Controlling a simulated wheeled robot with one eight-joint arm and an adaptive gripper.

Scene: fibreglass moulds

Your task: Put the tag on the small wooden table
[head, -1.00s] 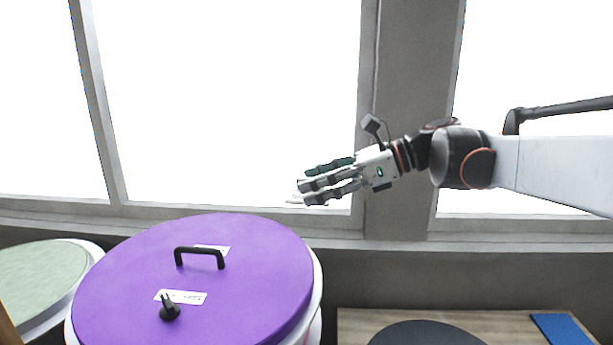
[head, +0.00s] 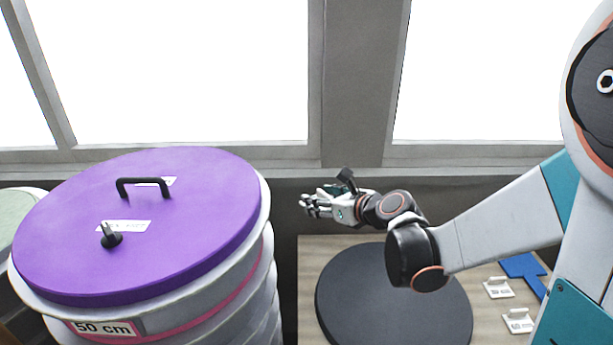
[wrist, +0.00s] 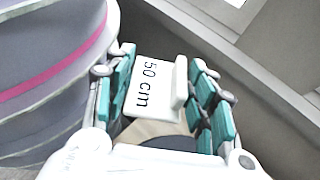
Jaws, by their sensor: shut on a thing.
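A white tag (wrist: 148,90) marked "50 cm", with a raised white edge on its right, sits between my fingers in the wrist view. My gripper (head: 309,205) is shut on this tag, with teal-padded fingers on both sides of it. In the head view the tag itself cannot be made out. The wooden table (head: 488,330) stands below and to the right of my gripper. My gripper is above its back left corner, apart from it. A patch of the wood (wrist: 140,132) shows below the tag in the wrist view.
A large black disc (head: 390,300) covers much of the table. Two white tags (head: 498,288) (head: 518,321) and a blue piece (head: 522,266) lie at its right. A drum with a purple lid (head: 190,230) and a "50 cm" label (head: 103,328) stands left of the table. Windows are behind.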

